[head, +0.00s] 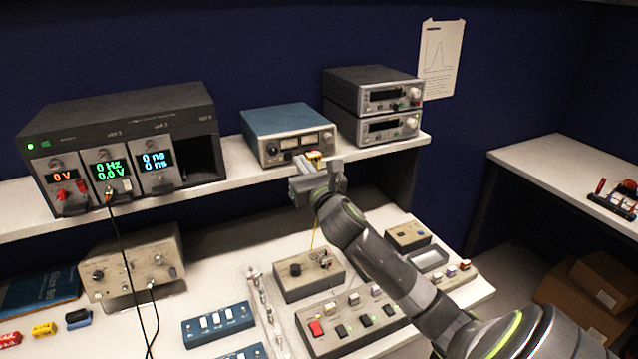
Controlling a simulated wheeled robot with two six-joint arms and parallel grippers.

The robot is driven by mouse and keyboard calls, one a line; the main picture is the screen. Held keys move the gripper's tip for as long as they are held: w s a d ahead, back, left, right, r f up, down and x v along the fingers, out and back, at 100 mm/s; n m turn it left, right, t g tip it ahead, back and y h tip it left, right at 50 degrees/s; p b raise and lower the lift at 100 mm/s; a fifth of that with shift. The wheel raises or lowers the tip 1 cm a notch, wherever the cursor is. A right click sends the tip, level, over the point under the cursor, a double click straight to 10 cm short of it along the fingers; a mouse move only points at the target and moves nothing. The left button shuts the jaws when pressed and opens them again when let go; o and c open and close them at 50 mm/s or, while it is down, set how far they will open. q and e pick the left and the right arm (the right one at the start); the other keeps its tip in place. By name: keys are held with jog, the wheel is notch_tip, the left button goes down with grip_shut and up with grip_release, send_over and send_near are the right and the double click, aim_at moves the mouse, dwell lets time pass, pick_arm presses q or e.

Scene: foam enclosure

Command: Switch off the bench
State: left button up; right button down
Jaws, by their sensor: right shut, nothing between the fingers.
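The bench has a shelf (238,178) at the back and a lower worktop. A black modular rack (140,112) on the shelf shows lit displays and a green light. A blue-topped instrument (289,130) stands to its right. My right gripper (305,165) is shut and empty, in front of the blue-topped instrument's lower front edge; I cannot tell whether it touches it. A control panel (352,318) with a red switch (316,328) and several dark and light buttons lies on the worktop, partly behind my right arm. A blue switch box (218,324) lies left of it. My left gripper is not in view.
Two stacked grey instruments (373,103) stand on the shelf at right. A beige box (132,265) with cables stands at left on the worktop. A small box with a knob (308,272) sits beyond the panel. A side table (570,180) and cardboard boxes (590,295) are at right.

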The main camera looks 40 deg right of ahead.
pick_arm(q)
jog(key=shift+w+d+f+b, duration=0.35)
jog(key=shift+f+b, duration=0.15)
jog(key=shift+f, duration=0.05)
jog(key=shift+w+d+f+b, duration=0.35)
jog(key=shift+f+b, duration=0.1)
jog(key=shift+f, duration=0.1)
pick_arm(e)
jog(key=r+v, duration=0.1)
jog(key=v, duration=0.6)
jog(key=shift+d, duration=0.25)
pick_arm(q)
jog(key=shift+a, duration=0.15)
pick_arm(e)
jog(key=shift+s, duration=0.1)
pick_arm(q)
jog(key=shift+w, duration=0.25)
